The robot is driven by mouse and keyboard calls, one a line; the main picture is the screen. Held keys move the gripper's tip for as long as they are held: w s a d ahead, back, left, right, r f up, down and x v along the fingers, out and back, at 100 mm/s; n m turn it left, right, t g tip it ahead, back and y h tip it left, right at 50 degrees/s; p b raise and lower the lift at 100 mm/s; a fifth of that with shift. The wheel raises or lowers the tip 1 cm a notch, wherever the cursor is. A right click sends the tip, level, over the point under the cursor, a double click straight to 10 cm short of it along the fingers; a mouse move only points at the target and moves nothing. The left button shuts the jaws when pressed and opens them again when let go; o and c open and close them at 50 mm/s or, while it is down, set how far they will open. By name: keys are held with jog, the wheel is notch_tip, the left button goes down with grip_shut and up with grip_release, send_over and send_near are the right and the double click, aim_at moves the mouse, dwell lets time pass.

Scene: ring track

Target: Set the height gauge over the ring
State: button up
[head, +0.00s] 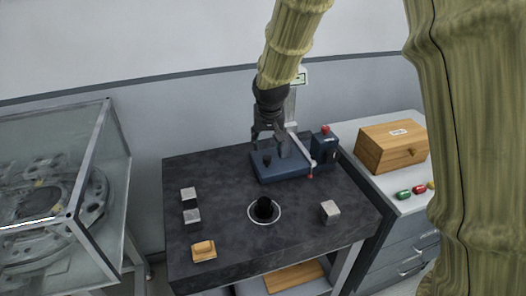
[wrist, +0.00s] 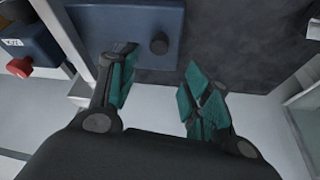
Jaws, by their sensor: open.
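What looks like the height gauge, a blue base (head: 292,176) with a pale upright and a slanting pale bar, stands at the back of the dark table. Its blue plate (wrist: 100,18) and a dark knob (wrist: 159,43) show in the wrist view. A thin white ring (head: 251,218) lies flat on the table, around a short black cylinder (head: 264,208). My gripper (head: 270,149) is above the blue base, fingers pointing down. In the wrist view the fingers (wrist: 161,62) are apart with nothing between them. The gripper hides part of the upright.
A blue box with a red knob (head: 325,145) stands right of the base. Metal blocks (head: 330,211) (head: 190,216) and a wooden-topped block (head: 203,250) lie around the ring. A glass case (head: 100,160) is left; a cabinet with a wooden box (head: 385,150) is right.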

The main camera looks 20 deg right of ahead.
aim_at(267, 157)
jog(key=p+x, duration=0.1)
jog(key=x, duration=0.5)
jog(key=shift+d+f, duration=0.1)
jog(key=shift+d, duration=0.05)
jog(key=shift+s+f, duration=0.1)
jog(key=shift+f, duration=0.4)
jog(key=shift+p+x, duration=0.35)
jog(key=shift+x, duration=0.85)
jog(key=shift+f, duration=0.1)
jog(key=shift+c, duration=0.5)
grip_shut()
